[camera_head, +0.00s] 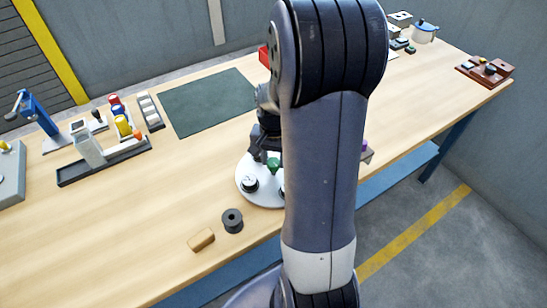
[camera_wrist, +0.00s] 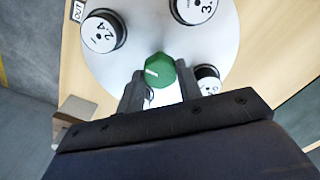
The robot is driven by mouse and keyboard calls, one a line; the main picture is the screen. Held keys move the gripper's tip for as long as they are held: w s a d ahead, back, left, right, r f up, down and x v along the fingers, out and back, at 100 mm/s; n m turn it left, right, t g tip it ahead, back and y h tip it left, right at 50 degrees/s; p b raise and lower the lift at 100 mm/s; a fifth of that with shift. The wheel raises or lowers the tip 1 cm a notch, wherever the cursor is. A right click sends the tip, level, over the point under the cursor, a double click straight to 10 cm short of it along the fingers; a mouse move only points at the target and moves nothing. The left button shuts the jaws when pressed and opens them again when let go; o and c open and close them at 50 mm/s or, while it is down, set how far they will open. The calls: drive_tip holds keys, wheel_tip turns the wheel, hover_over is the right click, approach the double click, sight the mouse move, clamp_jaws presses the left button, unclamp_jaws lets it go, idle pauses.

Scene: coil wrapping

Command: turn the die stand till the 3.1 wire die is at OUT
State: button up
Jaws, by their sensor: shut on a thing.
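The die stand is a round white disc (camera_head: 243,187) at the table's front edge, partly hidden by my arm; its bare top also shows in the wrist view (camera_wrist: 135,50). My gripper (camera_wrist: 160,86) is shut on the green knob (camera_wrist: 157,68) at the stand's centre. A die marked 2.4 (camera_wrist: 103,32) sits beside the OUT label (camera_wrist: 78,10) at upper left. A die marked 3 with a cut-off decimal (camera_wrist: 196,8) is at the top, to the right of the 2.4 die. Another die (camera_wrist: 208,78) is right of my gripper, its number unclear.
A dark spool (camera_head: 232,219) and a wooden block (camera_head: 201,240) lie in front, left of the stand. A green mat (camera_head: 207,102) lies behind. The table between the tray and the stand is clear.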

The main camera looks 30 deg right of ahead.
clamp_jaws()
drive_tip(key=shift+n, duration=0.6)
drive_tip(key=shift+n+b, duration=0.45)
drive_tip(key=shift+n, duration=1.05)
drive_tip(key=shift+n+b, duration=0.3)
drive_tip(key=shift+n, duration=1.8)
drive_tip(key=shift+n+b, duration=0.3)
drive_tip(key=shift+n, duration=4.6)
drive_tip(key=o, duration=0.8)
unclamp_jaws()
